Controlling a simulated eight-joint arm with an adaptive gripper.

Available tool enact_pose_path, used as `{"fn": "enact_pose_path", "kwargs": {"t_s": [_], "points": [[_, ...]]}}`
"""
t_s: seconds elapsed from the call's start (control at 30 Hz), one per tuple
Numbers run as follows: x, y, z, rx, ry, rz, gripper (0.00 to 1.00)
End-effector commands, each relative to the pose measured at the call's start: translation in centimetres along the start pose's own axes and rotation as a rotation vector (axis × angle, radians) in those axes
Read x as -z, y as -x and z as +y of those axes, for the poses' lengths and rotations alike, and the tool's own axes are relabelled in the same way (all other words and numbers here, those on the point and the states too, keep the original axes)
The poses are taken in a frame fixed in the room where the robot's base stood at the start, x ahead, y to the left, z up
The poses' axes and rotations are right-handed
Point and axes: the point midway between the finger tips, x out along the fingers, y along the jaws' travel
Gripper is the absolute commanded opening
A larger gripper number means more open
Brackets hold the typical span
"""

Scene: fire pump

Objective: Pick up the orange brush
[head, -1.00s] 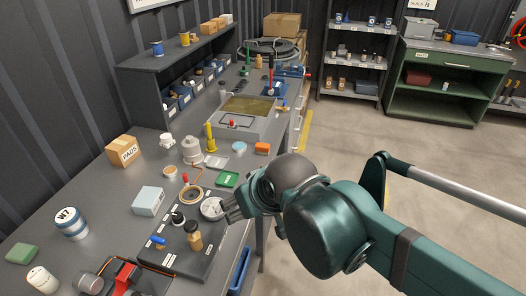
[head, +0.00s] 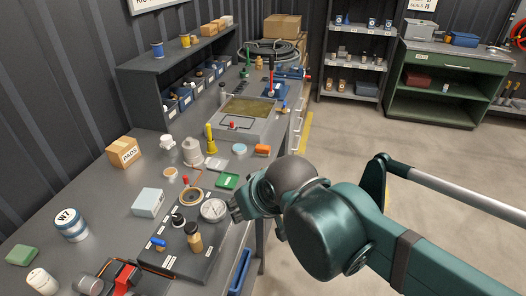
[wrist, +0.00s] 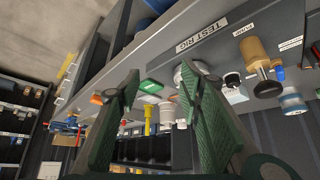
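A small orange block-like object (head: 262,149), the only orange thing of brush size I can make out, lies near the right edge of the bench; bristles are too small to tell. It also shows in the wrist view (wrist: 97,99), left of my fingers. My gripper (head: 236,208) is at the bench's right edge, beside the round gauge and nearer the camera than the orange object. In the wrist view my gripper (wrist: 160,82) has its two green fingers wide apart, with nothing held between them.
A yellow upright post (head: 210,139) and a grey basin (head: 243,117) stand further along the bench. The floor right of the bench is clear.

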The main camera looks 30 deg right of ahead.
Motion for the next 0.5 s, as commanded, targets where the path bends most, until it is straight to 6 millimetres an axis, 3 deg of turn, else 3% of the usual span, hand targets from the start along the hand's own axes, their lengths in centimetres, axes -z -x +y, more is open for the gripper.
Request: {"fn": "enact_pose_path", "kwargs": {"t_s": [0.27,0.5], "points": [[0.1,0.0,0.0,0.000,0.002,-0.001,0.37],[1.6,0.3,0.4,-0.006,0.026,-0.019,0.37]]}}
